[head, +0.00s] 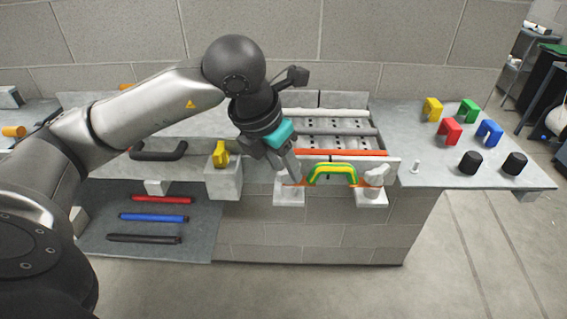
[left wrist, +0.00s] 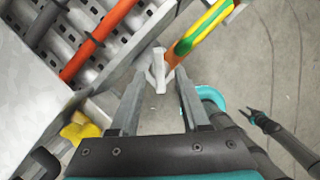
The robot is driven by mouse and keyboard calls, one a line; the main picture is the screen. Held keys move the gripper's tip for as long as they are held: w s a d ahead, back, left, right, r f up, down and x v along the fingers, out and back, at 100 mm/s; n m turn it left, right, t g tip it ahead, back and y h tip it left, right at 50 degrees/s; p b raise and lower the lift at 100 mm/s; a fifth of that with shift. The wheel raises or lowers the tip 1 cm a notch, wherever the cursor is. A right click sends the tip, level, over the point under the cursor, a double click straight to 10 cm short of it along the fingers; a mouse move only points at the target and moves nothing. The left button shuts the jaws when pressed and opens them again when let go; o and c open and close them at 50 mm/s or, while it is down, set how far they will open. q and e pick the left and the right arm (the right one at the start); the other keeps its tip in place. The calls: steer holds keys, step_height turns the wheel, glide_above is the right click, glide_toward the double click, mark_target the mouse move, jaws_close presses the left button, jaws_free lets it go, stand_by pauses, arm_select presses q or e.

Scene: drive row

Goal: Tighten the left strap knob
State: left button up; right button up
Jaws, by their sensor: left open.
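The left strap knob (left wrist: 157,70) is a pale, pronged knob at the left end of the green and yellow strap handle (head: 332,173). In the left wrist view it lies between and just beyond the fingertips. In the head view my gripper largely hides it above the left white bracket (head: 289,194). My left gripper (head: 293,174) points down at it, open; I cannot tell whether a finger touches it. The strap (left wrist: 203,30) shows orange at its ends. The right strap knob (head: 376,174) stands above the right bracket (head: 372,198).
A yellow knob (head: 220,153) on a grey block stands left of my gripper. Behind the handle is a tray with an orange bar (head: 340,152). Coloured clips and black knobs (head: 470,162) stand at right. Open floor lies in front.

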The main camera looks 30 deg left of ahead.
arm_select(q)
jaws_close()
stand_by(0.3)
stand_by(0.3)
